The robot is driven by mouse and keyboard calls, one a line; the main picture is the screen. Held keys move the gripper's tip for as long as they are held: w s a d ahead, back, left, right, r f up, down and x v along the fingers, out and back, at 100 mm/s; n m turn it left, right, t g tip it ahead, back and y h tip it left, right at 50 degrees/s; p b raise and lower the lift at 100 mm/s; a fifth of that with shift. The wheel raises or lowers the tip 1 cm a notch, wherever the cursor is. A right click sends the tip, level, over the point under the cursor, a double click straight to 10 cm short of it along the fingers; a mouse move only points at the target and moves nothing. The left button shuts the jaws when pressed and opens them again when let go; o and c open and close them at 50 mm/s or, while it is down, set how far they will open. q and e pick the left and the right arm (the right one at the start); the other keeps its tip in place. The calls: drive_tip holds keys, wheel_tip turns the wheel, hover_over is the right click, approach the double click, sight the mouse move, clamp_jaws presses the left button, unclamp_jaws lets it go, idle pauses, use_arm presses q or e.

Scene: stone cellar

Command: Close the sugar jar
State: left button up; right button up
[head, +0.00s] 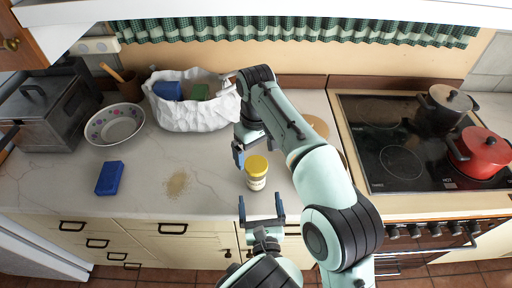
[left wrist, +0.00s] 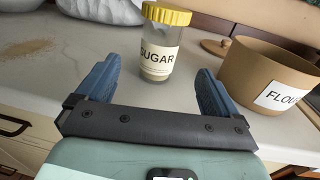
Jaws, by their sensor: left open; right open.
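The sugar jar (head: 256,183) stands upright on the counter near its front edge, with a yellow lid (head: 257,165) on its top. In the left wrist view the clear jar (left wrist: 158,55) shows its SUGAR label and the yellow lid (left wrist: 166,14); I cannot tell whether the lid is tightened. My left gripper (head: 261,206) is open and empty, in front of the jar, with its fingers pointing at it; it also shows in the left wrist view (left wrist: 157,75). My right gripper (head: 246,151) is open, just behind and left of the jar, partly hidden by its own arm.
A brown flour container (left wrist: 265,72) stands right of the jar, with a round wooden lid (left wrist: 216,46) behind. Spilled grains (head: 177,184) and a blue block (head: 110,178) lie left. A bowl (head: 115,124) and white basket (head: 190,116) stand behind. A stove (head: 400,160) is right.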

use_arm(q)
drive_tip(key=shift+s+d, duration=0.2)
drive_tip(key=shift+s, duration=1.6)
use_arm(e)
drive_tip(key=shift+f, duration=0.4)
use_arm(q)
drive_tip(key=shift+a, duration=0.1)
